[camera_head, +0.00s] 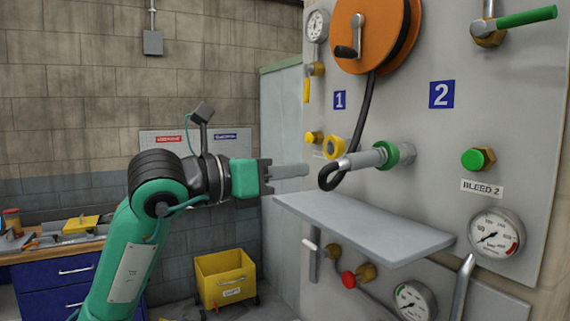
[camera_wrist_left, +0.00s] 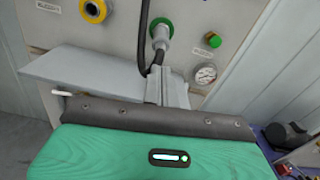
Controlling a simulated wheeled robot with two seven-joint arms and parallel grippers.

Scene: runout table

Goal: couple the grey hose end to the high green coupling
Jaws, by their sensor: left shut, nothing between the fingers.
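The green coupling (camera_head: 392,155) is a green ring on a metal stub on the grey panel; it also shows in the left wrist view (camera_wrist_left: 160,27). The grey hose end (camera_head: 362,159) lies in line with the coupling, its front at the green ring; how deep it sits I cannot tell. It also shows in the wrist view (camera_wrist_left: 160,42). The black hose (camera_head: 370,108) loops into its rear. My left gripper (camera_head: 290,171) is shut and empty, just left of the hose loop and apart from it. Its fingers (camera_wrist_left: 166,88) point toward the hose end. My right gripper is out of view.
A yellow coupling (camera_head: 334,147) sits left of the green one. A grey shelf (camera_head: 360,227) juts out below both. An orange reel (camera_head: 372,35) hangs above. A green bleed cap (camera_head: 476,159) and a gauge (camera_head: 497,237) are to the right.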

